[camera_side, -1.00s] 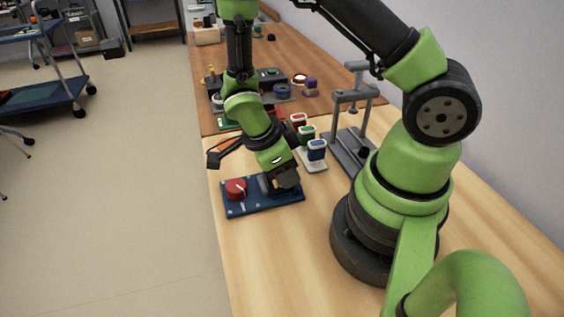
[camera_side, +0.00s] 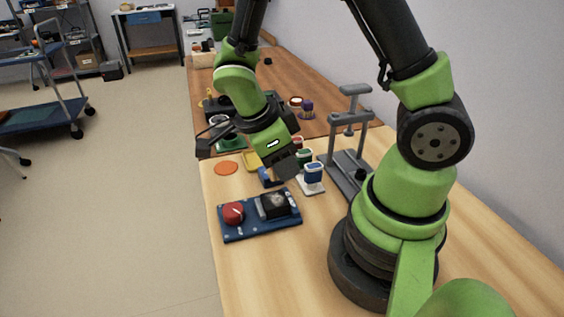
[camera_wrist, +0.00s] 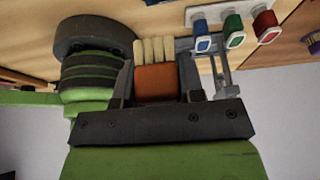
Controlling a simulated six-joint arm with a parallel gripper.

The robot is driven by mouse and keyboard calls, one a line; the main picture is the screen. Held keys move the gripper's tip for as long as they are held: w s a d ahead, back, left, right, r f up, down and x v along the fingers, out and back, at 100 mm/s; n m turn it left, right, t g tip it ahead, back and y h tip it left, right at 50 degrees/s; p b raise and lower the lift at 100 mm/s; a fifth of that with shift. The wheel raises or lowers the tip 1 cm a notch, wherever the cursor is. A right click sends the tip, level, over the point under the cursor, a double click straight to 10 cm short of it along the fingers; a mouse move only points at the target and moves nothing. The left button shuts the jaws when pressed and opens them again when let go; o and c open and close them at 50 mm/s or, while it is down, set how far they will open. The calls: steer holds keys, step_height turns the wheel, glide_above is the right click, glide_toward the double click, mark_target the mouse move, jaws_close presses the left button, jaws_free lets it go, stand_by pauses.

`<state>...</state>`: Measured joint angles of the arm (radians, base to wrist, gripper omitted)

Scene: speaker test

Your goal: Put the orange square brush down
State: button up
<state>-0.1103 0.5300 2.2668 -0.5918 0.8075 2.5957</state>
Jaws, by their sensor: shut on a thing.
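The orange square brush (camera_wrist: 155,84) shows in the wrist view, with an orange block and cream bristles (camera_wrist: 154,50) pointing away from the palm. My gripper (camera_wrist: 156,80) is shut on it, one dark finger on each side. In the side view my gripper (camera_side: 286,168) hangs tilted above the table, behind the blue panel and left of the small cups. The brush is not clearly seen there. Flat markers lie on the table near it: an orange disc (camera_side: 226,168), a yellow square (camera_side: 252,160) and a blue piece (camera_side: 266,179), partly hidden.
The blue panel (camera_side: 260,232) carries a red knob (camera_side: 233,212) and a dark block (camera_side: 273,205). A grey press stand (camera_side: 349,160) is farther right. Bare wood lies in front of the panel.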

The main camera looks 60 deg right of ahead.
stand_by(0.3)
steer(key=w+d+f+n+t+h, duration=0.1)
steer(key=w+d+n+t, duration=0.1)
steer(key=w+n, duration=0.45)
steer(key=n+t, duration=0.3)
steer(key=n, duration=0.4)
glide_above(228, 163)
steer(key=f, duration=0.7)
steer(key=a+f, duration=0.1)
steer(key=f, duration=0.2)
steer(key=shift+s+f, duration=0.1)
steer(key=shift+f, duration=0.2)
steer(key=shift+f, duration=0.2)
